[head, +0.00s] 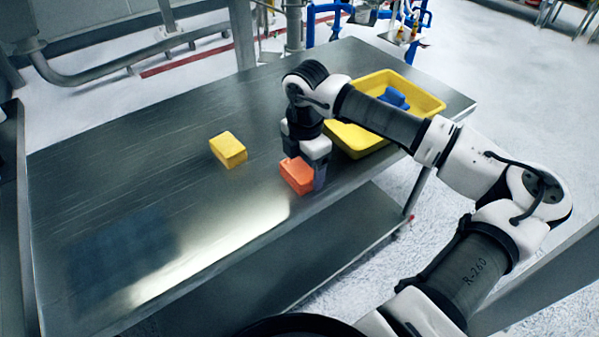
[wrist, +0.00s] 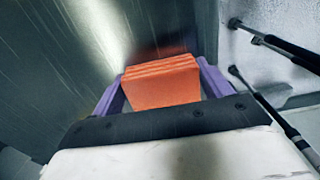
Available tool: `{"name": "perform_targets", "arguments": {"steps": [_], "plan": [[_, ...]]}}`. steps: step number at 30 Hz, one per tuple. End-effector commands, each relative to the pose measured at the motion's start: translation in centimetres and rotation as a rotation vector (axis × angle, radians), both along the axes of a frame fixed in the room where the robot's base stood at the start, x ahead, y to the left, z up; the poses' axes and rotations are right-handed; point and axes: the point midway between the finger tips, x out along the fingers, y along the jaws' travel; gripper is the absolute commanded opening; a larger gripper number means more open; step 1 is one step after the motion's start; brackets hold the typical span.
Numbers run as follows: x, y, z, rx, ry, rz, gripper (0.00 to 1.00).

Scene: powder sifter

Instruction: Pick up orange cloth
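The orange cloth (head: 297,175) is a folded, block-shaped bundle near the front edge of the metal table (head: 130,185). In the wrist view the cloth (wrist: 162,83) shows stacked folds and lies between the two purple fingers of my gripper (wrist: 162,72). The fingertips are close to its two sides; I cannot tell whether they press on it. In the head view my gripper (head: 307,172) points down at the cloth, with one finger at its right side. The cloth looks to be at the table surface.
A yellow block-shaped cloth (head: 228,149) lies to the left on the table. A yellow tray (head: 428,101) with a blue item (head: 394,97) in it stands to the right, partly behind my arm. The table's left part is clear. Pipes stand behind the table.

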Motion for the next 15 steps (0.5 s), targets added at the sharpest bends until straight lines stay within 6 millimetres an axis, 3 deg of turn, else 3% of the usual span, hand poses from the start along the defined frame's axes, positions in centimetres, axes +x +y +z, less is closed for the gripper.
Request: {"name": "perform_targets", "arguments": {"steps": [4, 15], "plan": [[0.01, 0.00, 0.03, 0.000, 0.000, 0.000, 0.51], [0.06, -0.02, 0.91, 0.000, -0.001, -0.001, 0.50]]}}
